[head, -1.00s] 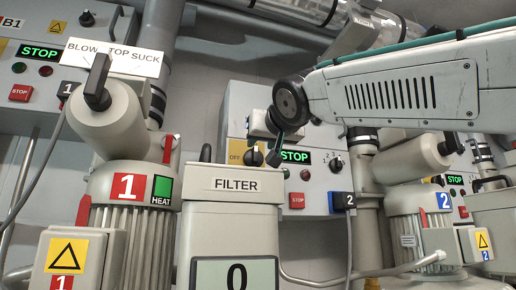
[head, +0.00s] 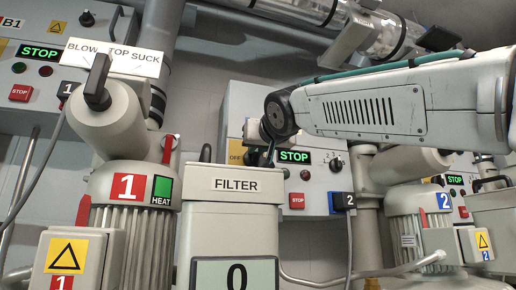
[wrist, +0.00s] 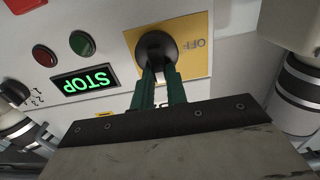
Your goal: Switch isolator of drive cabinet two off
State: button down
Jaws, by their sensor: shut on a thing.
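The isolator of drive cabinet two is a round black knob (wrist: 156,50) on a yellow plate (wrist: 193,65) with "OFF" lettering, which appears upside down in the wrist view. My gripper (wrist: 160,76), with dark green fingers, is shut on the knob's handle from the lower side of that picture. The handle is mostly hidden between the fingers, so I cannot tell its exact angle. In the head view, the yellow plate (head: 236,152) shows at the left of the grey cabinet (head: 312,185). My wrist partly covers the knob there.
The cabinet's green STOP display (head: 294,156), red STOP button (head: 297,201) and selector dial (head: 337,164) are nearby. The FILTER box (head: 236,185) stands in front at lower left. Blower one (head: 130,187) is left, blower two (head: 420,205) right. A grey cable (head: 349,245) hangs below the cabinet.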

jog(key=shift+n, duration=0.3)
jog(key=n, duration=0.4)
jog(key=a+f+n, duration=0.1)
jog(key=n, duration=0.8)
jog(key=shift+s+a+f, duration=0.15)
jog(key=shift+s+a, duration=0.1)
jog(key=shift+a, duration=0.1)
jog(key=shift+f+n, duration=0.15)
jog(key=shift+n, duration=0.95)
jog(key=shift+f+n, duration=0.15)
jog(key=shift+n, duration=0.95)
jog(key=c, duration=1.4)
grip_release()
jog(key=shift+s, duration=0.1)
